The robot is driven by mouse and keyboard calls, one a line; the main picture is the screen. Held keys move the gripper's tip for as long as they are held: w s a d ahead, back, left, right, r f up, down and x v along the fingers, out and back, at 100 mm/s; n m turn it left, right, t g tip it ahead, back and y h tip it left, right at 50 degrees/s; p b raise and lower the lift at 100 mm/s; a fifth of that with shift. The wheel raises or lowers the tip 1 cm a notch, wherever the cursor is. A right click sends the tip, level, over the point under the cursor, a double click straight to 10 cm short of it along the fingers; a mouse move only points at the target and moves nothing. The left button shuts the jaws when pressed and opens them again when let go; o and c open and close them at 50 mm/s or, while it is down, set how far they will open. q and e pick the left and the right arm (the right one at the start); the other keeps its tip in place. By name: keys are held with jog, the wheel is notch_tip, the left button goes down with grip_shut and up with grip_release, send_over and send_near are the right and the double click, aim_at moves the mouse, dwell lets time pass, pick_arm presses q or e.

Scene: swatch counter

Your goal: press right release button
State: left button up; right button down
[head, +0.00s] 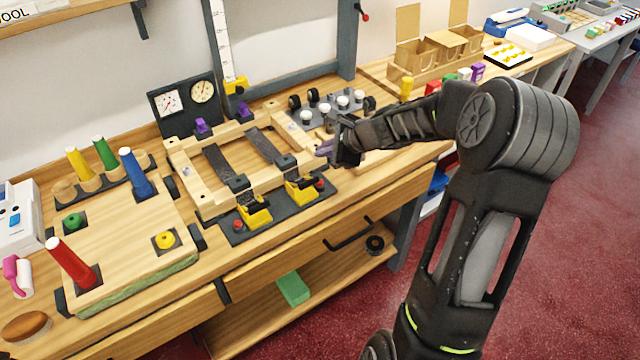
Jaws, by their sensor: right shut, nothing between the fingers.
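A dark plate (285,222) lies at the front edge of the wooden bench, before a wooden frame with two dark strips. It bears two yellow-and-black units. Beside the right yellow unit (301,191) is a small red button (319,184), at the plate's right end. Another red button (238,226) is by the left yellow unit (254,215). My right gripper (326,149) is shut and empty, behind and above the right red button and apart from it in the picture. Its fingers are small and partly hidden by its own body. My left gripper is out of view.
Behind the gripper is a grey block with white knobs (342,101). A black gauge panel (186,103) stands at the back. Left is a wooden board (125,225) with colored cones. The bench strip right of the plate (372,178) is clear.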

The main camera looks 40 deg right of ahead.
jog(key=b, duration=0.6)
send_over(323, 186)
jog(key=shift+f, duration=3.6)
jog(key=shift+f+b, duration=0.35)
jog(key=shift+f, duration=0.1)
jog(key=shift+f+b, duration=0.5)
jog(key=shift+b, duration=0.05)
jog(key=shift+r, duration=0.1)
jog(key=shift+r+p, duration=0.85)
notch_tip(323, 186, up, 5)
jog(key=p, duration=0.4)
